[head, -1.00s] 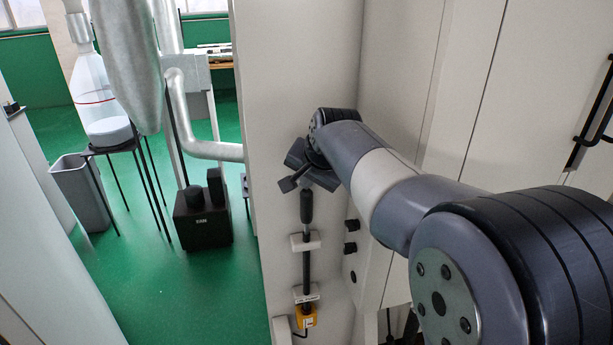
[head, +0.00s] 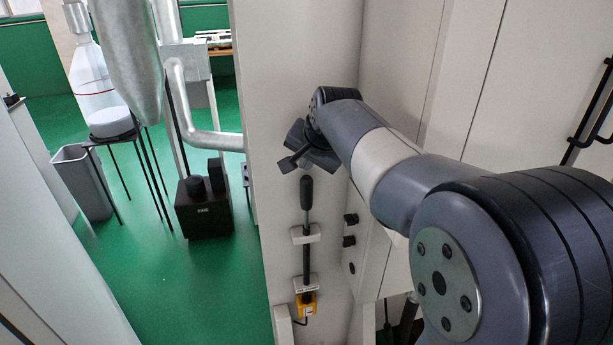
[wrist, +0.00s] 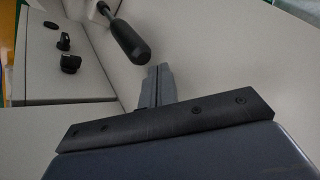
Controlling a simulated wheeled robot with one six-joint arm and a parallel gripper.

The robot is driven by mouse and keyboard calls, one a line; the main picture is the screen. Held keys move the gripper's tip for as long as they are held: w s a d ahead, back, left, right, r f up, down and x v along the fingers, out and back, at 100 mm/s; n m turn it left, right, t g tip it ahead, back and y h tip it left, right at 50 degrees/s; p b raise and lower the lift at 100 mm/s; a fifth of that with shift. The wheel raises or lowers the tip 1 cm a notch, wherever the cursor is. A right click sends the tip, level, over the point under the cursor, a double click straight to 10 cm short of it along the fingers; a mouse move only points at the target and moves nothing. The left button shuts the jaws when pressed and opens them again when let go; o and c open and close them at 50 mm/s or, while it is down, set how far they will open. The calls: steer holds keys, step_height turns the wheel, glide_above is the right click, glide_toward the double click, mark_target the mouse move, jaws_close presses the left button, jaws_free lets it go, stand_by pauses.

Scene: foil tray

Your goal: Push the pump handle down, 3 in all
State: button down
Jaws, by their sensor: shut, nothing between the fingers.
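The pump handle (head: 306,193) is a dark rounded grip on top of a thin upright rod at the face of a pale column. The rod runs down through two pale brackets (head: 306,234) to a yellow part (head: 306,304). My gripper (head: 288,165) is just above the grip and slightly left of it in the head view, with a small gap showing. In the wrist view the fingers (wrist: 157,76) are shut and empty. The dark grip (wrist: 130,43) shows up and left of the fingertips there, apart from them.
Dark knobs (head: 350,220) sit on the cabinet side right of the rod. They also show in the wrist view (wrist: 69,62). A tall pale column wall (head: 265,100) stands behind the rod. Left of it are a black box (head: 203,215), a grey bin (head: 83,180) and open green floor.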

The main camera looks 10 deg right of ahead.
steer(key=shift+r+p, duration=2.05)
steer(key=shift+r, duration=0.5)
steer(key=shift+d, duration=0.15)
stand_by(0.5)
